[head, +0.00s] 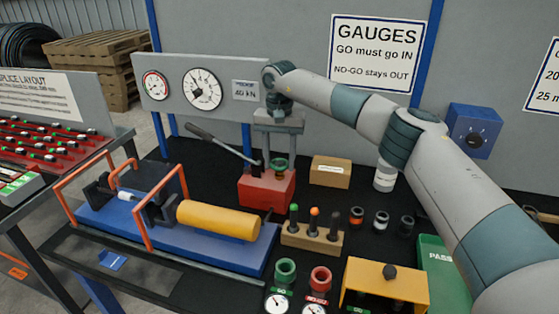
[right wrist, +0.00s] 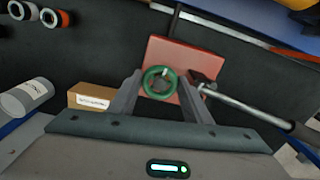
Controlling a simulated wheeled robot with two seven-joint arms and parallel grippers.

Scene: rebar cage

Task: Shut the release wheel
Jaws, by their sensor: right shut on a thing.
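The release wheel (head: 280,164) is a small green ring on top of a red pump block (head: 266,190). In the right wrist view the wheel (right wrist: 160,83) lies between my two grey fingers. My right gripper (head: 276,156) points straight down from above and is shut on the wheel, with a finger at each side of its rim. The pump's long grey handle (head: 220,142) slopes up to the left. The lower part of the wheel's stem is hard to see. My left gripper is not in view.
A gauge panel (head: 215,117) stands behind the pump. A blue press bed (head: 165,235) with a yellow cylinder (head: 218,220) lies front left. A cardboard box (head: 330,171) is right of the pump, and a wooden block with several plugs (head: 312,238) is in front.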

